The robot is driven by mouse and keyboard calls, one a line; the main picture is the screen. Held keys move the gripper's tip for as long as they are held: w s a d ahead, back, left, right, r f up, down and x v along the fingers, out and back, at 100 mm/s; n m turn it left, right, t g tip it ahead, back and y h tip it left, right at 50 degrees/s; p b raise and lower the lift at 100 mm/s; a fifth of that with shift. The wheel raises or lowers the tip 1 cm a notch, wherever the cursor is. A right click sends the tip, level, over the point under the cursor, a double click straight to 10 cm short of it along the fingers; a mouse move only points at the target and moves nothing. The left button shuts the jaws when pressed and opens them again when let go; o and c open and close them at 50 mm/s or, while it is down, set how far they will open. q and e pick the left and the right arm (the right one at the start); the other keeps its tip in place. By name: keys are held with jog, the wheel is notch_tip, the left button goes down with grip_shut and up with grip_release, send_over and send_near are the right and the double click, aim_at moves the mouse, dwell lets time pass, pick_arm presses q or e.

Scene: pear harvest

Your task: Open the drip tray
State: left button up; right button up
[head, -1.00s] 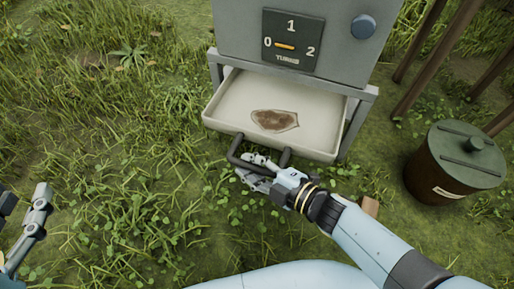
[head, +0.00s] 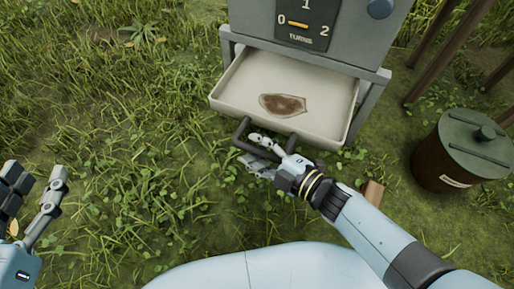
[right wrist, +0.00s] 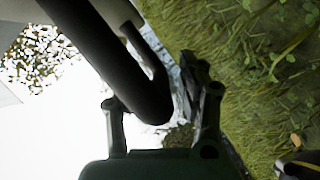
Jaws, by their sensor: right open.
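The drip tray (head: 232,106) is a cream, shallow drawer under a grey machine. It is pulled well out, with a brown stain (head: 284,104) on its floor. Its dark bar handle (head: 241,130) sticks out from the front. My right gripper (head: 257,147) is at the handle with its fingers apart. In the right wrist view the dark handle bar (right wrist: 125,65) passes between the fingers of the open gripper (right wrist: 158,85); contact is not clear. My left gripper (head: 38,174) is open and empty over the grass at the left edge, far from the tray.
The grey machine (head: 345,48) carries a dial plate marked 0, 1, 2 and a blue knob (head: 381,7). A dark green lidded bin (head: 437,158) stands at the right. A small wooden block (head: 373,192) lies near my right forearm. The grass at left is clear.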

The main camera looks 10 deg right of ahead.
jog(key=v, duration=1.2)
